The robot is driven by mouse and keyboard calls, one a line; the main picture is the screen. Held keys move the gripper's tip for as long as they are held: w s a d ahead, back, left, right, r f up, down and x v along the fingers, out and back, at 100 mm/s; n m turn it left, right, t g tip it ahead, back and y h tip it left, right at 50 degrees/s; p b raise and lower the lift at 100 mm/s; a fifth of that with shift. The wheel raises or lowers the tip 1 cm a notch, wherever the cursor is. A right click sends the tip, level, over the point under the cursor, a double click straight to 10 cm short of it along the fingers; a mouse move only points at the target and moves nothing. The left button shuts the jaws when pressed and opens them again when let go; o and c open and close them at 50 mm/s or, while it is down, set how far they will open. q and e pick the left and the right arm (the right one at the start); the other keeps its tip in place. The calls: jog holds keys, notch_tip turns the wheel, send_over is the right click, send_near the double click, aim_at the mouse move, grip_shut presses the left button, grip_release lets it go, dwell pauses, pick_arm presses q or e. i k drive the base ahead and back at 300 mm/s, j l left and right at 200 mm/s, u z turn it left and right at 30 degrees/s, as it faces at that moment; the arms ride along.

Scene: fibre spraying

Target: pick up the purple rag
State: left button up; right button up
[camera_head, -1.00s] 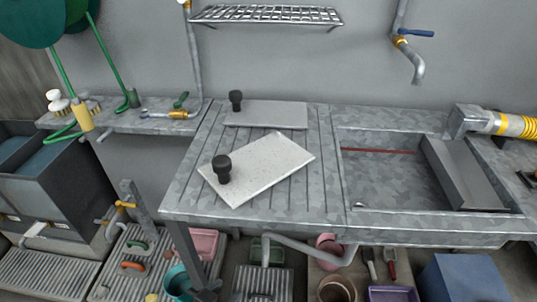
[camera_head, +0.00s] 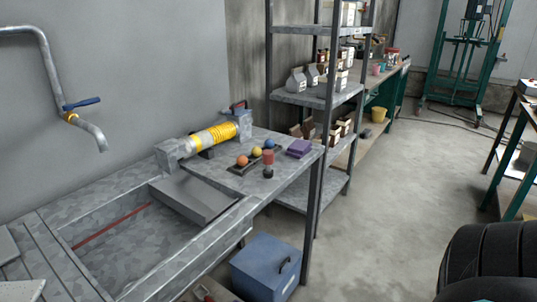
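A small purple folded rag (camera_head: 299,148) lies flat on the right end of the grey metal bench (camera_head: 283,181), near its back right corner. A tray of coloured balls is to its left. Neither of my grippers is in view, so their state does not show.
The tray (camera_head: 246,166) holds orange, yellow and blue balls, with a red-topped dark object (camera_head: 268,164) beside it. A yellow-banded cylinder (camera_head: 213,137) lies behind. A blue box (camera_head: 265,267) stands below the bench. A shelf rack (camera_head: 318,97) stands right. The floor (camera_head: 385,210) is open.

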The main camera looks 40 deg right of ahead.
aim_at(300, 149)
jog(key=z, duration=1.65)
